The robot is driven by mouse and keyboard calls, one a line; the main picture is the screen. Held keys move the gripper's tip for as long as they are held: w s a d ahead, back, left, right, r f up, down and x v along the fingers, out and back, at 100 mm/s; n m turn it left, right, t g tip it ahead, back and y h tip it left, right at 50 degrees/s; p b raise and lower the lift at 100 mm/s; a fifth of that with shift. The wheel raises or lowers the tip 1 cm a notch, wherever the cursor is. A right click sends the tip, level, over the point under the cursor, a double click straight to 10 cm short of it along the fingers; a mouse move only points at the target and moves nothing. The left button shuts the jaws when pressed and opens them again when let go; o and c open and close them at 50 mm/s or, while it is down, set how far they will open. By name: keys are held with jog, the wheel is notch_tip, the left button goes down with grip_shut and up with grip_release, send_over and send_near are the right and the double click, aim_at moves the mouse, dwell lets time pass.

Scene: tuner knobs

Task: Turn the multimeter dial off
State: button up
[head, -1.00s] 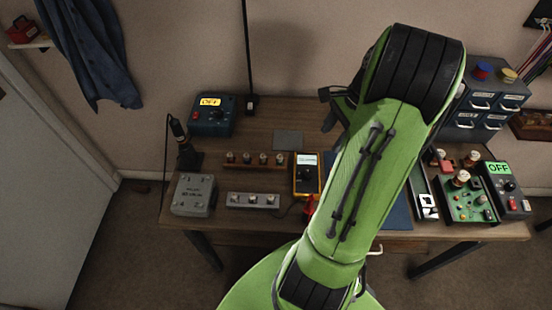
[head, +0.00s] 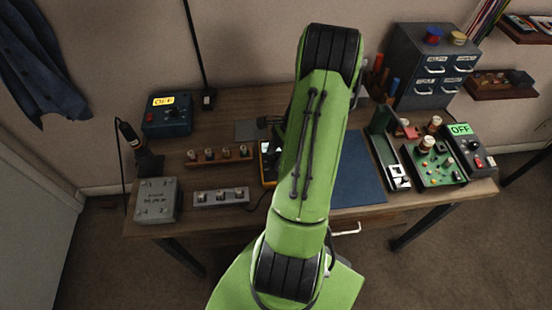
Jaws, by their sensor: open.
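The yellow-edged multimeter (head: 264,176) lies on the workbench near the middle, and my green arm covers most of it. Only its left edge and part of its pale screen show; its dial is hidden. My dark gripper (head: 262,123) pokes out left of the upper arm, above and behind the multimeter in the picture, and is open. It is small here, with no contact visible.
The workbench (head: 231,99) holds a wooden rack of knobs (head: 218,157), a switch strip (head: 221,197) and a grey box (head: 155,201) on the left. A blue box with an OFF display (head: 166,118) stands behind. A green circuit board (head: 433,171) sits right.

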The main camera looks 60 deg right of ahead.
jog(key=shift+a+f, duration=0.1)
jog(key=shift+f, duration=0.35)
jog(key=shift+r, duration=0.1)
jog(key=c, duration=1)
